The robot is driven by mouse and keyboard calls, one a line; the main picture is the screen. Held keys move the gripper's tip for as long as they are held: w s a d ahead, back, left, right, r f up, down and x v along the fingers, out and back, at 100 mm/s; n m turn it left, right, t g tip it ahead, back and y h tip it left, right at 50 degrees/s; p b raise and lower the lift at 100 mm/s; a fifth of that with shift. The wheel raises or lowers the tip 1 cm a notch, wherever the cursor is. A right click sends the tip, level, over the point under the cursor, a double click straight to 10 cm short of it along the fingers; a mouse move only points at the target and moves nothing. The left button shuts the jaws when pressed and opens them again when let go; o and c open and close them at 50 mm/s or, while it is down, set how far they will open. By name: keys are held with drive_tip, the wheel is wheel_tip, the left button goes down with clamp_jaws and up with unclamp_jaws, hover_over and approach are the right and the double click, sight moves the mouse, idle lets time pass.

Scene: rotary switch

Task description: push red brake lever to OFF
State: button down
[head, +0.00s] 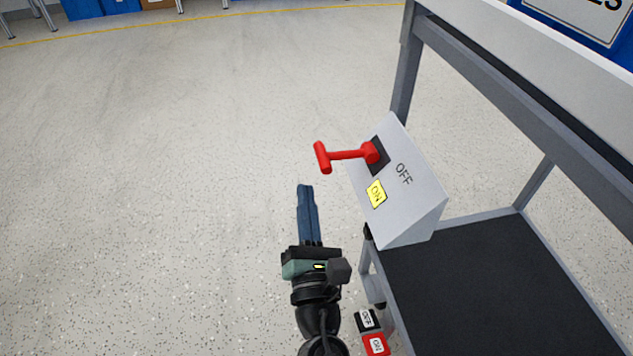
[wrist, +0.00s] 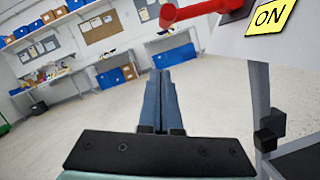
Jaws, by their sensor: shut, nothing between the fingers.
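The red brake lever (head: 345,155) is T-shaped and sticks out leftward from a black plate on a grey sloped box (head: 408,190). The box carries an OFF label (head: 404,174) and a yellow ON label (head: 376,194). My gripper (head: 305,188) is shut and empty, just below and left of the lever's handle in the head view, apart from it. In the wrist view my gripper's fingers (wrist: 161,72) are together. The lever (wrist: 195,12) shows at the top there, cut off by the frame edge, with the yellow ON label (wrist: 270,16) to its right.
The box is mounted on a grey cart frame with a dark shelf (head: 490,285). A small black and red switch (head: 371,330) is low on the cart's left side. Open floor (head: 150,180) lies to the left. Workbenches with blue bins (wrist: 110,78) stand far off.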

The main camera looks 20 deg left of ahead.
sight(347, 155)
drive_tip(key=shift+w+d+r+p, duration=0.2)
drive_tip(key=shift+r+p, duration=0.15)
drive_tip(key=shift+r, duration=0.3)
drive_tip(key=shift+w+d+r+p, duration=0.15)
drive_tip(key=shift+d+r+p, duration=0.1)
drive_tip(key=shift+r+p, duration=0.25)
drive_tip(key=shift+w+d+r+p, duration=0.2)
drive_tip(key=shift+r+p, duration=0.05)
drive_tip(key=shift+r, duration=0.5)
drive_tip(key=shift+r+m+p, duration=0.3)
drive_tip(key=shift+m+p, duration=0.1)
drive_tip(key=shift+p, duration=0.3)
